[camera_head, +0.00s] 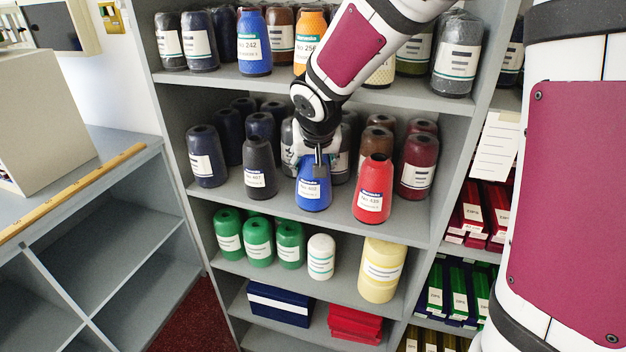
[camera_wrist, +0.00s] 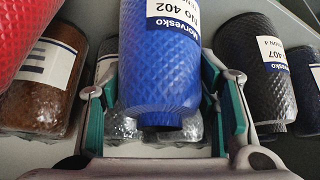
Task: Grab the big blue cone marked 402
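The big blue cone (camera_head: 313,194) stands upright at the front of the middle shelf. In the wrist view the blue cone (camera_wrist: 160,75) appears inverted, with its narrow end toward the camera and a label reading "No 402". My gripper (camera_head: 316,162) is at its upper end, partly hiding its top in the head view. In the wrist view the fingers of my gripper (camera_wrist: 162,95) are apart, one on each side of the cone. A gap shows on the right side; whether the left finger touches cannot be told.
A red cone (camera_head: 374,188) stands close right of the blue one, and a dark cone marked 407 (camera_head: 259,168) close left. Brown cones (camera_head: 377,143) and others crowd behind. The upper shelf (camera_head: 390,97) is above, with another blue cone marked 242 (camera_head: 254,44) on it.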

